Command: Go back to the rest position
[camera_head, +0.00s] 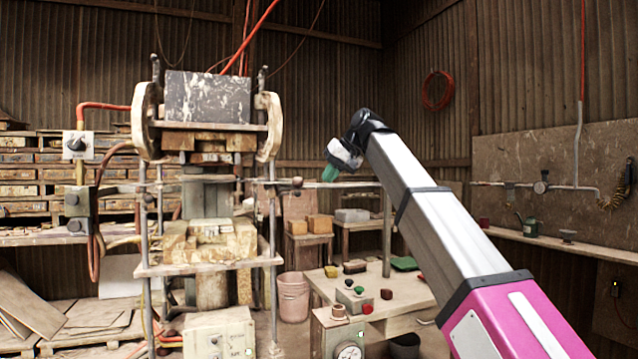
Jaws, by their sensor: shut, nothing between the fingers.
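My gripper (330,173) shows small at the end of my arm, near the middle of the view. Its green fingertips point down and to the left, and the fingers are shut with nothing seen between them. It hangs in the air to the right of the tile press (210,110), apart from it in the picture. My arm reaches up from the lower right and hides part of the back wall and the bench behind it.
A low table (400,284) with several small coloured pieces and a control box stands below my gripper. A pink bucket (293,297) stands between press and table. A shelf (590,248) with a green can (531,227) runs along the right wall. Wooden racks stand at the left.

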